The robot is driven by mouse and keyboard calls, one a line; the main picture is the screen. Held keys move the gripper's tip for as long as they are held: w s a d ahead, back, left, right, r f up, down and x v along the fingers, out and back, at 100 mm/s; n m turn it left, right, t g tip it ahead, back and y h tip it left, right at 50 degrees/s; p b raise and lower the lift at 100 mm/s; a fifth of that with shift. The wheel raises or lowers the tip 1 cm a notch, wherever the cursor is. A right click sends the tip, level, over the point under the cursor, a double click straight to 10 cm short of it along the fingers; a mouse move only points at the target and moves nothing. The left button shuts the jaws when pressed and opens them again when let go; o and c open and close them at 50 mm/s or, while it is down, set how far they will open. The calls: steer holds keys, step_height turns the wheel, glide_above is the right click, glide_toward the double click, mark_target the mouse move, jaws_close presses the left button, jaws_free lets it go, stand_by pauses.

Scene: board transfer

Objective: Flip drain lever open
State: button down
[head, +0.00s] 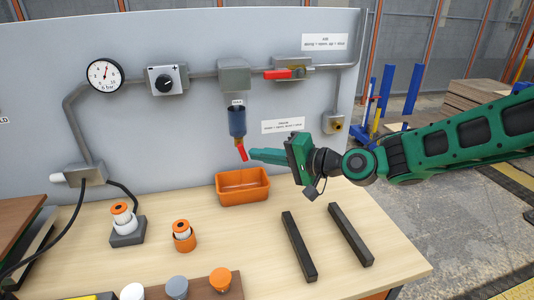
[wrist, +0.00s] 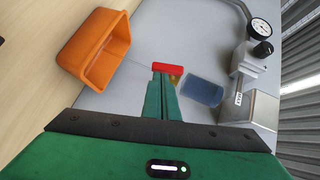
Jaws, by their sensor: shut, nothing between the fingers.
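The drain lever is a short red handle (head: 242,152) below the blue filter bowl (head: 237,121) on the grey panel. In the head view it hangs down, tilted a little to the right at its lower end. My green gripper (head: 252,154) comes in from the right with its fingertips at the lever. In the wrist view the shut fingers (wrist: 162,72) end right at the red lever (wrist: 168,67), which lies across their tips. They look touching or nearly so. A brass-coloured valve part (wrist: 176,79) shows beside the fingers, next to the blue bowl (wrist: 202,90).
An orange bin (head: 243,199) stands on the table below the lever. Another red-handled valve (head: 284,74), a pressure gauge (head: 104,75) and a black knob (head: 164,84) are on the panel. Two dark bars (head: 299,246) (head: 350,234) lie on the table at the right.

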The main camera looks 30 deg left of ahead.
steer(key=w+v, duration=0.2)
steer(key=v, duration=1)
steer(key=shift+w+d+r, duration=0.3)
steer(key=shift+d+r, duration=0.1)
steer(key=shift+d, duration=0.05)
